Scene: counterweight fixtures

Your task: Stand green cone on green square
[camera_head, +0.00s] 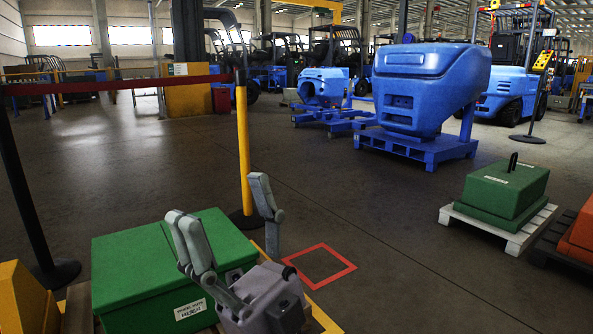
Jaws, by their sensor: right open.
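I see no green cone and no green square in the head view. The only floor marking I can make out is a red square outline (320,265) on the dark floor, and it is empty. My right gripper (220,199) is at the lower left with its grey fingers spread wide. It is open, with nothing between the fingers. It appears in front of a large green block (165,262) with a white label, and hides part of that block's right side. Whether they touch I cannot tell. My left gripper is not in view.
A green counterweight (505,188) with a black handle sits on a pale pallet (497,228) at right, beside an orange block (582,236). A big blue counterweight (428,85) stands behind. A yellow post (243,150) rises beyond the gripper. The middle floor is clear.

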